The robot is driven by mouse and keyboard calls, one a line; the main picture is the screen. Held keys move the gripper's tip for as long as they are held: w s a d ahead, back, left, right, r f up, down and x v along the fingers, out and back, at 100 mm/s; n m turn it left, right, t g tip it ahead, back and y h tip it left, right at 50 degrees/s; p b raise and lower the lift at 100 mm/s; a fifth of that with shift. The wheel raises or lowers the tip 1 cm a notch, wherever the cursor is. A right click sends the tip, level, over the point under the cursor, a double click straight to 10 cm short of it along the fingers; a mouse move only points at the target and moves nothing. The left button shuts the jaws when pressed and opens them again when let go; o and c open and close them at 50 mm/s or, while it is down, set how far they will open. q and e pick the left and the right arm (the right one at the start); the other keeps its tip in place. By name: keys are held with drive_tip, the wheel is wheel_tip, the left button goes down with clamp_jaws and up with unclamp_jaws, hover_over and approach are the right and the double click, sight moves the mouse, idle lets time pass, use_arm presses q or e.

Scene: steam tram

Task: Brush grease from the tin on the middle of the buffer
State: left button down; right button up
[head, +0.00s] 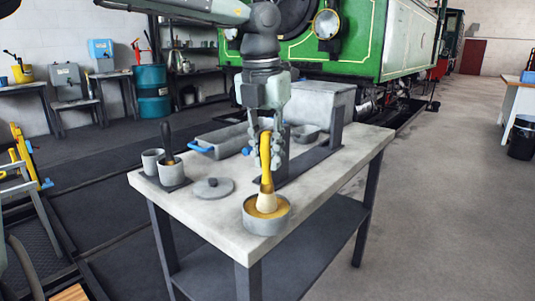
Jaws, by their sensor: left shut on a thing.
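My left gripper (267,153) is shut on the yellow handle of a brush (266,180), which it holds almost upright. The brush's pale bristles (266,203) point down into an open round grey tin (266,226) of yellow-brown grease at the bench's front corner. The bristle tips seem to be in or right at the grease. A dark round disc (297,14) on the front of the green tram may be the buffer; it is cut by the top edge and partly behind my arm. My right gripper is not in view.
The grey bench (325,200) also holds a flat lid (213,188), two grey cups (172,172) with a dark-handled tool, a blue-handled tray (215,141) and a dark metal stand (300,168). The green tram (350,45) stands behind.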

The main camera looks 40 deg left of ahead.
use_arm(q)
drive_tip(key=shift+f, duration=0.1)
idle(0.4)
drive_tip(key=shift+r+p, duration=2.25)
drive_tip(key=shift+r, duration=1.35)
drive_tip(key=shift+f, duration=0.1)
